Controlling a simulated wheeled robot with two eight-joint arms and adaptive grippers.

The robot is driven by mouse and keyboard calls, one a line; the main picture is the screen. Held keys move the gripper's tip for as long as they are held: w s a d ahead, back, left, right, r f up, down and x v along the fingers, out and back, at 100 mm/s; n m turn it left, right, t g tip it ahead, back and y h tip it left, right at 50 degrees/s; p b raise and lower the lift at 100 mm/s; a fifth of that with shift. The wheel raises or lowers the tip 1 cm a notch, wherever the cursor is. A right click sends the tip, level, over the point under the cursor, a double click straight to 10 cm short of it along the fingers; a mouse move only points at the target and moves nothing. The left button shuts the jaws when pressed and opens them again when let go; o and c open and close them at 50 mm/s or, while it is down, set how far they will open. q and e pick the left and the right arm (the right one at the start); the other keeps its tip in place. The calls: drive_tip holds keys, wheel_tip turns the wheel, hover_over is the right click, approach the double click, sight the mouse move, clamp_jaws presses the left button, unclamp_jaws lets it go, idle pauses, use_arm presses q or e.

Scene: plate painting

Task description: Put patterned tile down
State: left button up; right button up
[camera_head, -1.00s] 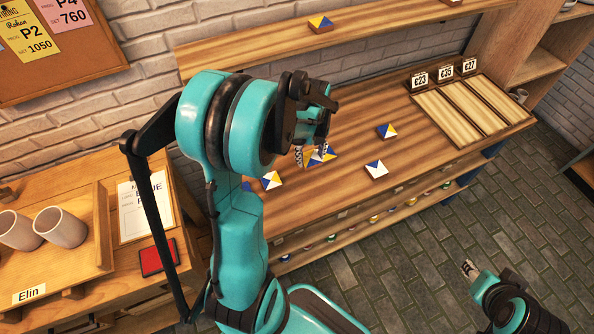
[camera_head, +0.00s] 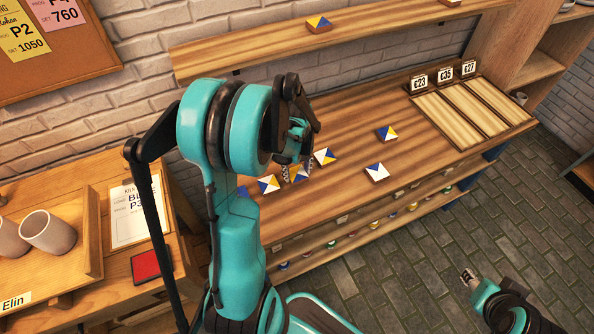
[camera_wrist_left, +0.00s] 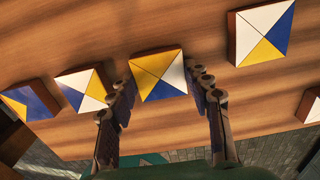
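A square tile with white, yellow and blue triangles (camera_wrist_left: 158,72) is between the fingers of my left gripper (camera_wrist_left: 161,82). My right gripper (camera_head: 469,276) is at the lower right over the floor, too small to read.
Two more tiles (camera_head: 387,133) (camera_head: 377,172) lie farther right on the worktable (camera_head: 345,195). Striped wooden slots with price signs (camera_head: 443,76) are at its right end. A shelf (camera_head: 260,48) with a tile (camera_head: 319,24) runs above. Cups (camera_head: 48,232) stand at left.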

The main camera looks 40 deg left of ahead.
sight(297, 174)
use_arm(q)
drive_tip(key=o, duration=0.4)
drive_tip(key=shift+r, duration=0.1)
drive_tip(key=shift+r+p, duration=0.35)
drive_tip(key=shift+p, duration=0.05)
wheel_tip(297, 174, up, 11)
drive_tip(key=p, duration=0.4)
drive_tip(key=s+d+r+n+t, duration=0.2)
drive_tip(key=d+n, duration=0.4)
drive_tip(key=n, duration=0.1)
drive_tip(key=s+d+r+n+t, duration=0.2)
drive_tip(key=s+d+r+n, duration=0.1)
drive_tip(key=d+n, duration=0.3)
drive_tip(key=s+d+r+n+t, duration=0.2)
drive_tip(key=d+n, duration=0.4)
drive_tip(key=n, duration=0.4)
drive_tip(key=shift+s+d+r+t, duration=0.15)
drive_tip(key=shift+s+r+t, duration=0.1)
drive_tip(key=shift+r+t, duration=0.4)
